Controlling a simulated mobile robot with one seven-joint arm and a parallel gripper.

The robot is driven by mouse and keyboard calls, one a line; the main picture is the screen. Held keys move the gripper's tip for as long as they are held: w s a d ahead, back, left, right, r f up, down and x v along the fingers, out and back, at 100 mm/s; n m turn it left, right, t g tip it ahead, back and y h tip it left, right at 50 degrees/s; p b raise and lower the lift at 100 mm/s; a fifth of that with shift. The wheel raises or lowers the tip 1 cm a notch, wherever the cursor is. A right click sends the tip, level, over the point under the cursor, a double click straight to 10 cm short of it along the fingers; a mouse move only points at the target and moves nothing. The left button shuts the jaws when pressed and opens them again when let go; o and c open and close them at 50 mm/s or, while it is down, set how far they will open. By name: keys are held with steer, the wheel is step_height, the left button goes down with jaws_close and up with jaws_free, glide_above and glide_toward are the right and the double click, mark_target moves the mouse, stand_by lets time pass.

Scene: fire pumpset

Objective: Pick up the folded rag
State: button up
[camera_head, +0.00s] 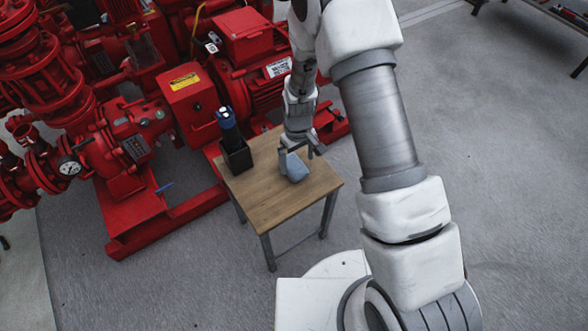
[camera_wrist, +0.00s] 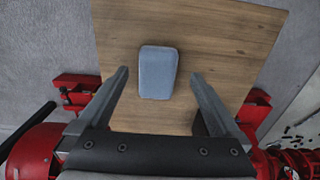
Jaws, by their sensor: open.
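The folded rag (camera_head: 295,170) is a small blue-grey block lying on the wooden table (camera_head: 285,203), right of the table's middle. In the wrist view the rag (camera_wrist: 158,72) lies flat on the wood, a little beyond the fingertips and roughly centred between their lines. My gripper (camera_head: 299,153) is above the table, just over the rag's near area in the head view. In the wrist view my gripper (camera_wrist: 159,72) has its two fingers wide apart, with nothing held between them. The fingers appear apart from the rag.
A black holder (camera_head: 237,158) with a blue-topped bottle (camera_head: 226,120) stands at the table's left corner. Red pump machinery (camera_head: 245,75) stands close behind and left of the table. The front part of the tabletop is bare. Grey floor is open to the right.

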mark_target(298, 170)
step_height(298, 170, down, 6)
steer(key=shift+d+r+b, duration=0.15)
steer(key=shift+b, duration=0.95)
steer(key=shift+r, duration=0.1)
steer(key=c, duration=0.9)
